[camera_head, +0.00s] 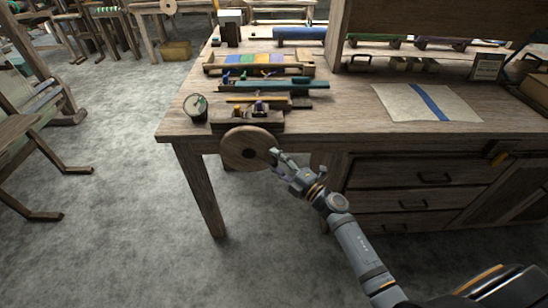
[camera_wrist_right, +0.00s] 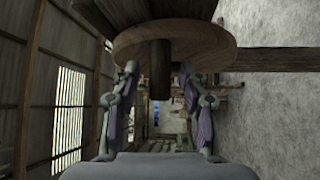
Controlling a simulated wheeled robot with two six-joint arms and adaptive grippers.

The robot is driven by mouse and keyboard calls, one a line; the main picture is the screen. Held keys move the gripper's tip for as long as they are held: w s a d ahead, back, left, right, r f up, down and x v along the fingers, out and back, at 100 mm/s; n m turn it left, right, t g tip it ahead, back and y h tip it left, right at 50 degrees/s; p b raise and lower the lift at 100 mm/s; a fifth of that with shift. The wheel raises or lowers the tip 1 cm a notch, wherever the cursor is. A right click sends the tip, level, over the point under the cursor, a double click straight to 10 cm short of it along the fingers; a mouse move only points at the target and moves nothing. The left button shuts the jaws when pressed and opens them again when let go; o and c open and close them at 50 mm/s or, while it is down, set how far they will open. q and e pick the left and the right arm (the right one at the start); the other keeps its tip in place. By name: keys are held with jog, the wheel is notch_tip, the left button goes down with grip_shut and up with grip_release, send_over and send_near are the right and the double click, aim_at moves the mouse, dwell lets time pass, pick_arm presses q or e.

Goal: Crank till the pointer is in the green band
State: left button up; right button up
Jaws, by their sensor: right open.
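A round wooden crank disc (camera_head: 240,150) is mounted at the front edge of the workbench. A small dial (camera_head: 195,107) stands on the bench above and left of it. It shows some green, but its pointer is too small to read. My right gripper (camera_head: 274,155) is at the disc's right side. In the right wrist view, the disc (camera_wrist_right: 205,42) spans the top and a wooden peg handle (camera_wrist_right: 160,70) sticks out from it. The open fingers of the right gripper (camera_wrist_right: 158,76) stand on either side of the peg, with gaps visible. My left gripper is not in view.
The workbench (camera_head: 340,115) carries a striped woven piece (camera_head: 255,59), teal and wooden tools (camera_head: 285,85), and a cloth with a blue stripe (camera_head: 425,103). Drawers (camera_head: 420,175) sit below on the right. The grey floor (camera_head: 120,220) at left front is clear.

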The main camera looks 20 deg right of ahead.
jog(key=shift+w+a, duration=0.25)
jog(key=shift+w, duration=0.15)
jog(key=shift+c, duration=0.5)
grip_shut()
